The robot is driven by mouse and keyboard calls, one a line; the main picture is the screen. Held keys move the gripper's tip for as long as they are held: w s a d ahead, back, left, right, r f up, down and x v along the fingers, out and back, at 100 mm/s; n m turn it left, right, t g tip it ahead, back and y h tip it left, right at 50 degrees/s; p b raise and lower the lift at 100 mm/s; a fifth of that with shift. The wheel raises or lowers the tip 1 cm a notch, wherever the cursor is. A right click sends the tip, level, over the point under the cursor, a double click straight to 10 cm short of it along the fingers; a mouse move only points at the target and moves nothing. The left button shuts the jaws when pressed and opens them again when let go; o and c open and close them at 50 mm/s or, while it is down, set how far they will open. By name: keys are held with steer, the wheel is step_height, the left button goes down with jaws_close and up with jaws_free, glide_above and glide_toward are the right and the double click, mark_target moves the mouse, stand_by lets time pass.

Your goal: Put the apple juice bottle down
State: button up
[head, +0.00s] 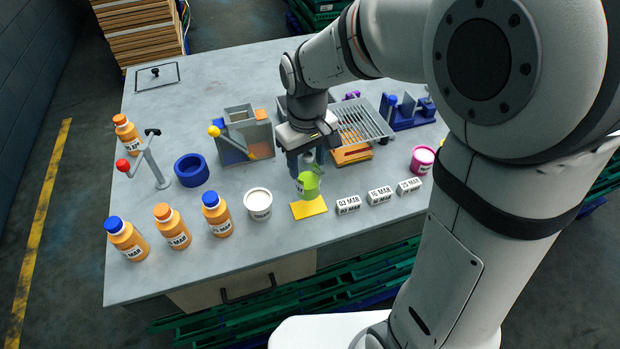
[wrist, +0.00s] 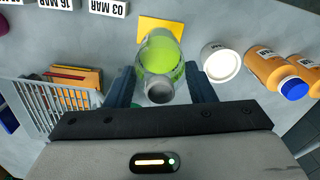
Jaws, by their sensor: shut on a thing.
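The apple juice bottle looks like the green bottle with a grey neck (head: 308,184). My gripper (head: 306,168) is shut on it from above, near the front edge of the table. In the wrist view the green bottle (wrist: 160,65) stands between the two dark blue fingers of my gripper (wrist: 162,85). A yellow square (head: 309,208) lies on the table below and in front of the bottle. I cannot tell whether the bottle's base touches the square or the table.
A white tub (head: 258,204) stands left of the bottle, with several orange bottles (head: 173,226) further left. Date blocks (head: 348,205) and a pink tub (head: 422,159) are to the right.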

mark_target(307, 178)
steer(key=shift+f, duration=2.7)
steer(key=shift+f, duration=0.1)
steer(key=shift+f, duration=0.15)
steer(key=o, duration=1.4)
